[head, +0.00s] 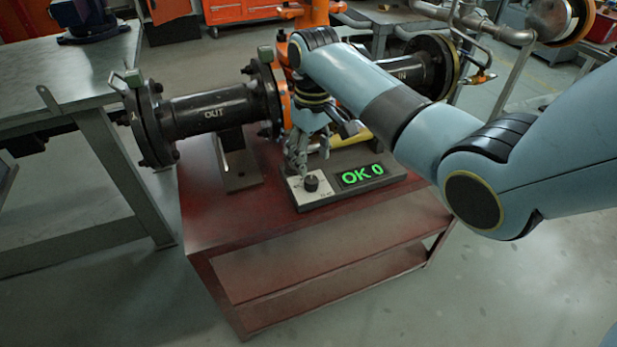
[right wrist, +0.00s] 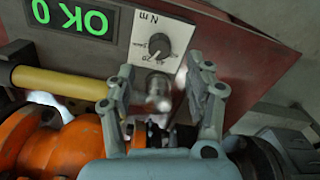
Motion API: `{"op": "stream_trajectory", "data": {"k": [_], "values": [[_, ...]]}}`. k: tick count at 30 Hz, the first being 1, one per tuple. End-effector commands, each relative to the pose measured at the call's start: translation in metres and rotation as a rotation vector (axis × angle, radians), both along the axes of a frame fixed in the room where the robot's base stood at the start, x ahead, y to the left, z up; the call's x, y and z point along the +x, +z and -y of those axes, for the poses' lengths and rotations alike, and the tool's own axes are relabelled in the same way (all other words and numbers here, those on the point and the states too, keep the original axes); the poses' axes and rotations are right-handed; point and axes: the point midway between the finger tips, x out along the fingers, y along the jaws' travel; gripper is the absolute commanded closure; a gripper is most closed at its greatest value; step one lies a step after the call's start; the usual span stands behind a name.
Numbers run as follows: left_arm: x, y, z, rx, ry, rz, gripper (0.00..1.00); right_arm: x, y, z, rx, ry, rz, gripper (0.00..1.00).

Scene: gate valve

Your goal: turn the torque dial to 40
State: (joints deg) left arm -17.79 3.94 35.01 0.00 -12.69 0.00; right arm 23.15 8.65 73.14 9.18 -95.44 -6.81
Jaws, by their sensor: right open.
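The torque dial is a black knob (head: 311,183) on a white plate at the left end of a grey control box (head: 335,195). In the right wrist view the knob (right wrist: 158,45) shows with "N m" and small scale marks around it; its exact setting is too small to read. The green display (head: 362,175) reads "OK 0". My right gripper (head: 298,160) is open just behind and above the knob. In the right wrist view its two fingers (right wrist: 163,92) are spread, with the knob ahead of them and apart from them. My left gripper is out of view.
The box sits on a dark red cart (head: 310,260). Behind it stand a black flanged pipe (head: 212,112) marked "OUT" and an orange valve body (right wrist: 60,145). A yellow bar (right wrist: 60,84) lies beside the box. The cart's front top is clear.

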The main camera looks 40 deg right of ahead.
Motion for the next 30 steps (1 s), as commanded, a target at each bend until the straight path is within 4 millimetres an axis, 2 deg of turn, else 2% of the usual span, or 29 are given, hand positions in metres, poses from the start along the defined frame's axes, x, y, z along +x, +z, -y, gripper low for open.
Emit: {"op": "stream_trajectory", "data": {"k": [1,3,9,14,22,30], "values": [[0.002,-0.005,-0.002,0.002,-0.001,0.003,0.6,-0.001,-0.014,0.0,0.001,0.0,-0.004,0.47],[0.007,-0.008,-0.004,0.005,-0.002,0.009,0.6,-0.001,-0.028,-0.001,0.001,0.0,-0.004,0.47],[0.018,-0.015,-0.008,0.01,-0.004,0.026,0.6,-0.001,-0.058,-0.002,0.001,0.001,-0.002,0.47],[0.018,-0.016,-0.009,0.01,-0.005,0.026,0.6,-0.001,-0.068,-0.002,0.001,0.001,-0.001,0.47],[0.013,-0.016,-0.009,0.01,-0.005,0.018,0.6,-0.001,-0.068,-0.002,0.0,0.001,0.0,0.47],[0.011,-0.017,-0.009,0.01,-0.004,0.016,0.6,-0.001,-0.068,-0.002,0.0,0.001,0.0,0.82]]}}
